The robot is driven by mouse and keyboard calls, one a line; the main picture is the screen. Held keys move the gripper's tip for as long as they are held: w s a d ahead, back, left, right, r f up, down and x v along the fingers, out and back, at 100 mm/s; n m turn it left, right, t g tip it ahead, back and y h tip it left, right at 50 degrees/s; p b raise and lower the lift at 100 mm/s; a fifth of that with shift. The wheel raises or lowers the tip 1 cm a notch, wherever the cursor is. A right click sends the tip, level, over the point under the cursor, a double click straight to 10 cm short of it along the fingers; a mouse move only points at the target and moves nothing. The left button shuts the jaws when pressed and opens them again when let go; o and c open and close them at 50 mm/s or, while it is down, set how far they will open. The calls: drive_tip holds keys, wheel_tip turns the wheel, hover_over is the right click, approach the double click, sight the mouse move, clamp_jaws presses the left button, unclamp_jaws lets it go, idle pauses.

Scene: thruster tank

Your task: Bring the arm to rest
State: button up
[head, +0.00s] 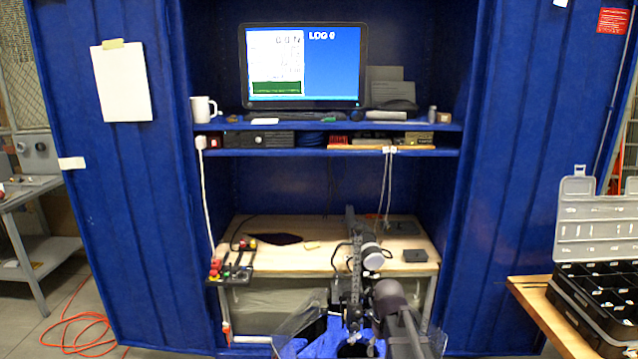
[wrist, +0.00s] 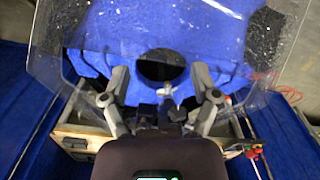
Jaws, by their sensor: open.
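My gripper (wrist: 159,77) shows in the wrist view with its two grey fingers spread wide apart. No object is clasped between them. Beyond the fingers are blue material and a dark round opening (wrist: 161,67), behind a clear curved shield (wrist: 215,30). A small metallic part shows between the fingers; I cannot tell what it belongs to. In the head view my arm (head: 392,298) reaches out at the bottom centre, low in front of the bench. The fingers cannot be made out clearly there.
A wooden bench (head: 300,258) stands in the blue cabinet, with a control box (head: 232,268) at its left edge and a stand on it behind my arm. A monitor (head: 303,65) and white mug (head: 203,109) sit above. An open organizer case (head: 597,230) is at right.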

drive_tip(key=s+r+m+p, duration=0.1)
drive_tip(key=s+m, duration=0.2)
drive_tip(key=s, duration=0.9)
drive_tip(key=shift+r, duration=0.3)
drive_tip(key=shift+c, duration=0.3)
idle(0.9)
drive_tip(key=shift+c, duration=1.2)
